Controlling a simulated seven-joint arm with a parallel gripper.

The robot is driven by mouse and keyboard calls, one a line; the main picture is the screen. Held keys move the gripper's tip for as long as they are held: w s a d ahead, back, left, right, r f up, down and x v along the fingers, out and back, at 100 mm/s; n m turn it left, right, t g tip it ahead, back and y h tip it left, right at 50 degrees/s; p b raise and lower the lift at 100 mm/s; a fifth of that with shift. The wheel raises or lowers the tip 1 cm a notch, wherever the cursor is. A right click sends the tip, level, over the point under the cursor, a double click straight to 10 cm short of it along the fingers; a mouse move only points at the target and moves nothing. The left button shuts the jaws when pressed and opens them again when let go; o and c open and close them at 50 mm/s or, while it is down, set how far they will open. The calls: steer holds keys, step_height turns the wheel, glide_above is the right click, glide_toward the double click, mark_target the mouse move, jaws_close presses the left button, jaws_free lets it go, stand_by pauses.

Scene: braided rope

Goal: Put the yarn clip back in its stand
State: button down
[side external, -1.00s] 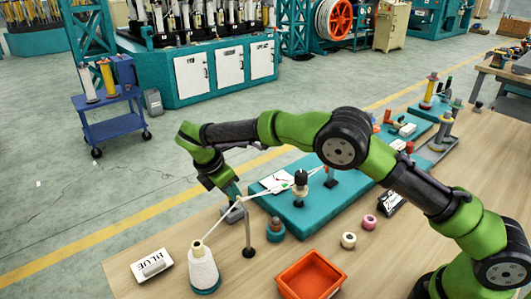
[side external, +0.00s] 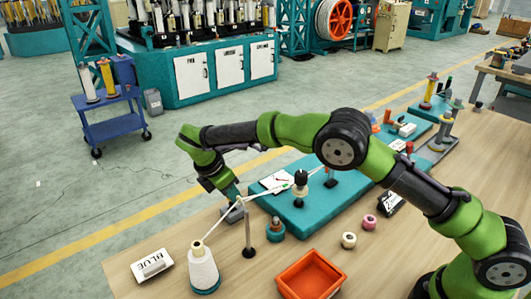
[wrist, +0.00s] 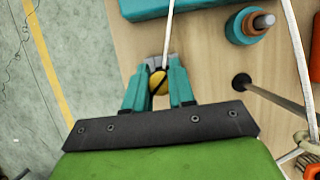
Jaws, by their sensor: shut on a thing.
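My gripper (side external: 236,197) is at the left end of the teal board, low over a small grey block (side external: 232,214), which looks like the stand. In the wrist view my gripper (wrist: 157,88) has its teal fingers shut on a yellow, rounded piece with a dark band, apparently the yarn clip (wrist: 158,82). A white strand (wrist: 170,30) runs away from the clip. The grey block (wrist: 152,61) shows at the fingertips, just beyond the clip. I cannot tell whether the clip touches the stand. In the side view the fingers hide the clip.
A white yarn cone (side external: 203,270) stands at the front left, its strand passing the thin post (side external: 248,235). The teal board (side external: 310,213) lies behind.

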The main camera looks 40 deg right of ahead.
steer(key=shift+f, duration=1.35)
stand_by(1.9)
steer(key=c, duration=0.9)
jaws_free()
steer(key=shift+o, duration=0.2)
